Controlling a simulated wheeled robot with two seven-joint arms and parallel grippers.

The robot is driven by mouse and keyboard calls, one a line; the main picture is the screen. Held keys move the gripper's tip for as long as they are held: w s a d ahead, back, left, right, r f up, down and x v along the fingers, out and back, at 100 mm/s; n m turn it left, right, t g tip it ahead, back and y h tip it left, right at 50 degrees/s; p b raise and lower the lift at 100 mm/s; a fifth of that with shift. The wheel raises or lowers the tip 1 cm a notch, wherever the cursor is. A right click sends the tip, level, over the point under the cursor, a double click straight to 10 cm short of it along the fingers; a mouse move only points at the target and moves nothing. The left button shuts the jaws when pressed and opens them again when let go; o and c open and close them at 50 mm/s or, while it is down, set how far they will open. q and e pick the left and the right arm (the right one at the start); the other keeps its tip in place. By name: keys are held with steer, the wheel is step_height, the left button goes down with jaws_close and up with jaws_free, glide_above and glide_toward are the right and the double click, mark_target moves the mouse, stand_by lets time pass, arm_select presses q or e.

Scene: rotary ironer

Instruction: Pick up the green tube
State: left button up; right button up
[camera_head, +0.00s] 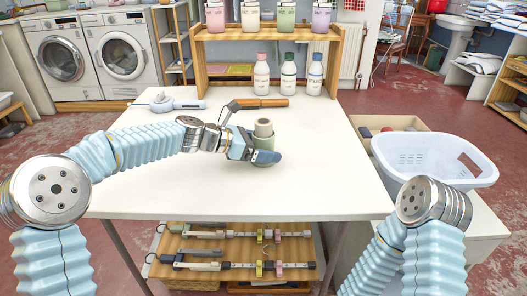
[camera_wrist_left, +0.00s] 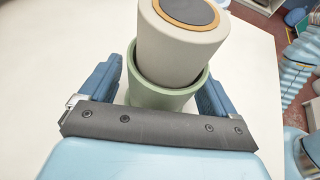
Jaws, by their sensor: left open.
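The green tube (camera_head: 264,143) stands upright on the white table, with a pale cylinder (camera_head: 263,128) sitting in its top. My left gripper (camera_head: 264,157) is at the tube, with its fingers on either side. In the left wrist view the green tube (camera_wrist_left: 160,97) is between the two blue fingers of my left gripper (camera_wrist_left: 164,85), and small gaps show beside it. The pale cylinder with an orange ring and dark centre hides part of the tube there. My right gripper is not in view; only part of my right arm shows at the lower right.
The white table (camera_head: 330,180) has free room around the tube. Behind it lie a wooden-handled tool (camera_head: 262,103), a white-and-blue device (camera_head: 165,104) and three bottles (camera_head: 288,77) before a wooden shelf (camera_head: 200,60). A pale laundry basket (camera_head: 425,160) stands at the right.

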mark_target(264, 121)
arm_select(q)
steer(key=c, duration=1)
step_height(264, 121, up, 10)
steer(key=shift+r, duration=0.1)
steer(key=shift+c, duration=0.2)
step_height(264, 121, down, 7)
steer(key=shift+f, duration=0.1)
steer(key=shift+f, duration=0.1)
steer(key=shift+f, duration=1.2)
steer(key=shift+f, duration=0.15)
